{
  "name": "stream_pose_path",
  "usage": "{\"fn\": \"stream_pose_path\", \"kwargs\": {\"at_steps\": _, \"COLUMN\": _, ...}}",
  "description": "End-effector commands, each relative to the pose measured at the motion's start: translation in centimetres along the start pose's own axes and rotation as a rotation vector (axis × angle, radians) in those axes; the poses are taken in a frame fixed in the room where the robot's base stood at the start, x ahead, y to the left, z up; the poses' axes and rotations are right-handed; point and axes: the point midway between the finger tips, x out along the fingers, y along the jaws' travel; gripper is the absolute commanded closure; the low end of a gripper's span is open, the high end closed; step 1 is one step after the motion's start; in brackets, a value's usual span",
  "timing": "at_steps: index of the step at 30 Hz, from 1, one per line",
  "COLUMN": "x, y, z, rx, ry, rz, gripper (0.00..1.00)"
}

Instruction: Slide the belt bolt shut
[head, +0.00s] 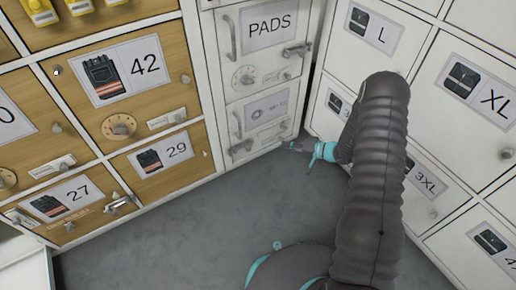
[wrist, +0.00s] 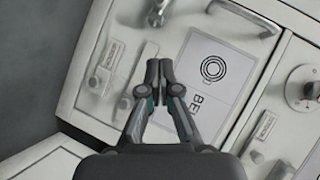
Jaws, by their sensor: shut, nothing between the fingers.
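The belt locker door (head: 267,110) is a small white door below PADS, with a coil picture on its label. In the wrist view its label (wrist: 210,72) shows rings and the start of "BE". A small grey fitting (wrist: 123,110), which looks like the bolt, sits by the door's right edge, partly hidden behind my left finger. I cannot tell how far it is slid. My gripper (wrist: 158,70) is shut and empty, its tips over the door between label and lower fittings. In the head view my gripper (head: 292,146) is by the door's lower right corner.
The PADS door (head: 262,40) is directly above. White size lockers (head: 460,85) stand close on the right, wooden numbered lockers (head: 115,75) on the left. The door's handle (wrist: 240,18) juts out at the wrist view's top. Grey floor (head: 190,220) is clear.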

Motion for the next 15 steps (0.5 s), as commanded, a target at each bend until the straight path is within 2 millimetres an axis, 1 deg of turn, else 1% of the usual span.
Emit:
{"fn": "stream_pose_path", "kwargs": {"at_steps": 10, "x": 0.2, "y": 0.0, "z": 0.0, "rx": 0.000, "ry": -0.001, "rz": 0.000, "gripper": 1.00}}
{"fn": "stream_pose_path", "kwargs": {"at_steps": 13, "x": 0.9, "y": 0.0, "z": 0.0, "rx": 0.000, "ry": -0.002, "rz": -0.001, "gripper": 1.00}}
{"fn": "stream_pose_path", "kwargs": {"at_steps": 15, "x": 1.8, "y": 0.0, "z": 0.1, "rx": 0.000, "ry": -0.004, "rz": -0.001, "gripper": 1.00}}
